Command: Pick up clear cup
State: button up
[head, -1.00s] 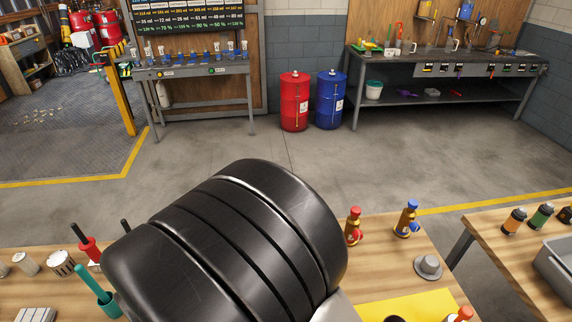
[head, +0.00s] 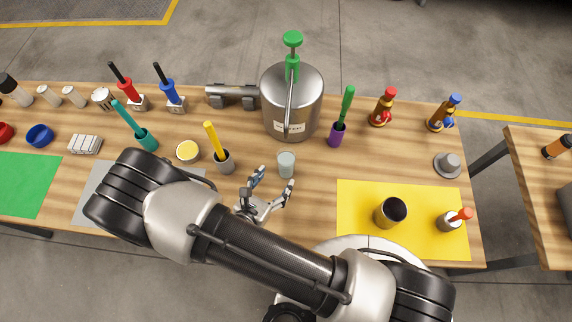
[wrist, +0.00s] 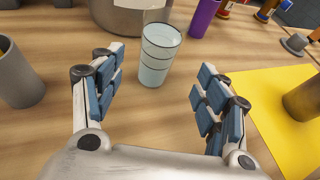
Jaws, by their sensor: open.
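The clear cup (head: 286,164) stands upright on the wooden table, in front of the large metal tank. In the wrist view the clear cup (wrist: 157,58) shows dark ring lines and looks pale inside. My gripper (head: 272,187) is open and empty, just on the near side of the cup. In the wrist view its two blue-padded fingers (wrist: 158,86) are spread wide.
The metal tank (head: 291,108) with a green handle stands right behind the cup. A grey holder (head: 223,162) with a yellow handle is at left; a purple holder (head: 337,135) is at right. A dark metal cup (head: 390,212) stands on the yellow mat (head: 358,205).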

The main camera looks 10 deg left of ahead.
aim_at(282, 170)
jog(key=x, duration=0.4)
jog(key=shift+w+d+f, duration=0.1)
jog(key=shift+w, duration=0.15)
jog(key=x, duration=0.2)
jog(key=f+b+x, duration=0.1)
jog(key=x, duration=0.2)
jog(key=shift+a, duration=0.2)
jog(key=shift+c, duration=0.4)
jog(key=c, duration=1.4)
jog(key=shift+r, duration=0.25)
